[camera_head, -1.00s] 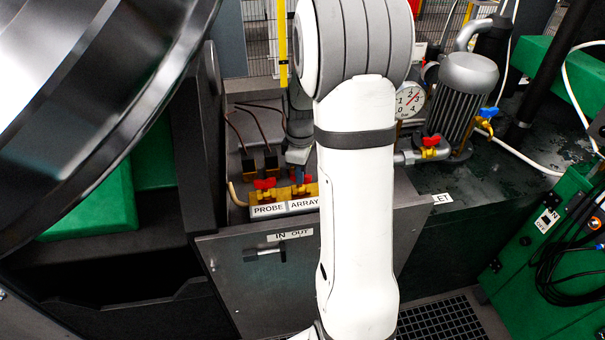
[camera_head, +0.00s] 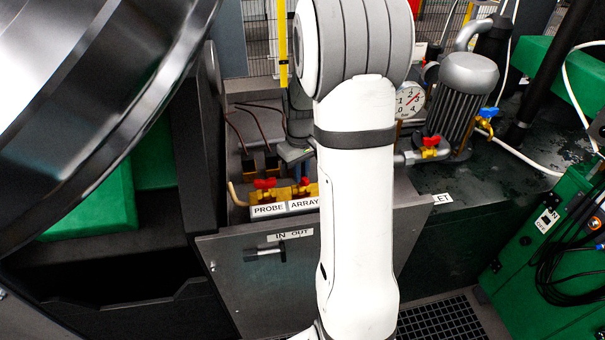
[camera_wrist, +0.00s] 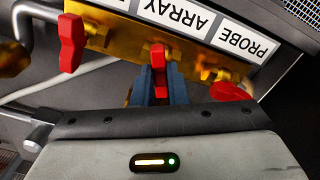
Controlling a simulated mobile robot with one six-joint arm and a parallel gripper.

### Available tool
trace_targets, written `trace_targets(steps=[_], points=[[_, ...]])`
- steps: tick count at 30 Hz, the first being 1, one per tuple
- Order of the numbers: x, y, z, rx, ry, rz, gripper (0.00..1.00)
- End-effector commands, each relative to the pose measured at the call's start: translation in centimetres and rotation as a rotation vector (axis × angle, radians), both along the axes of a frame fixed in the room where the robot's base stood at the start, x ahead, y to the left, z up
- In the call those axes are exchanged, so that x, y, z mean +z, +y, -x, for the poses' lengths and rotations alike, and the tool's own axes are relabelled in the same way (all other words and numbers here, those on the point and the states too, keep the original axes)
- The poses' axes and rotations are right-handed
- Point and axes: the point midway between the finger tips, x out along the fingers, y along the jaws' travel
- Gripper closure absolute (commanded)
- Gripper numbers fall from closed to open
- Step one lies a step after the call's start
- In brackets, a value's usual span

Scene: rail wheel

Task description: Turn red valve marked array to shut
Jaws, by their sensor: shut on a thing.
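The array valve has a red handle (camera_wrist: 158,62) on a brass manifold (camera_wrist: 118,38), beside the ARRAY label (camera_wrist: 168,12), which appears upside down in the wrist view. The handle lies crosswise to the manifold there.
The red PROBE valve handle (camera_wrist: 230,91) sits close on one side, turned nearly along the manifold. Another red handle (camera_wrist: 72,42) stands crosswise on the other side. A pale hose (camera_wrist: 60,78) runs behind. In the head view, a large dark wheel (camera_head: 90,90) fills the upper left.

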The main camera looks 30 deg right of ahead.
Motion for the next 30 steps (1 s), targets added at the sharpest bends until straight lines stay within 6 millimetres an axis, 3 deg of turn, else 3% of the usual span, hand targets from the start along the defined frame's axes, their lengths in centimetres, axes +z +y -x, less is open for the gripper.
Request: trace_targets(steps=[13, 23, 24, 30], points=[[-0.01, -0.01, 0.03, -0.084, 0.001, 0.000, 1.00], [-0.02, -0.01, 0.03, -0.426, 0.001, 0.000, 1.00], [-0.02, -0.01, 0.03, -0.440, 0.001, 0.000, 0.87], [-0.02, 0.00, 0.02, -0.433, 0.001, 0.000, 0.70]])
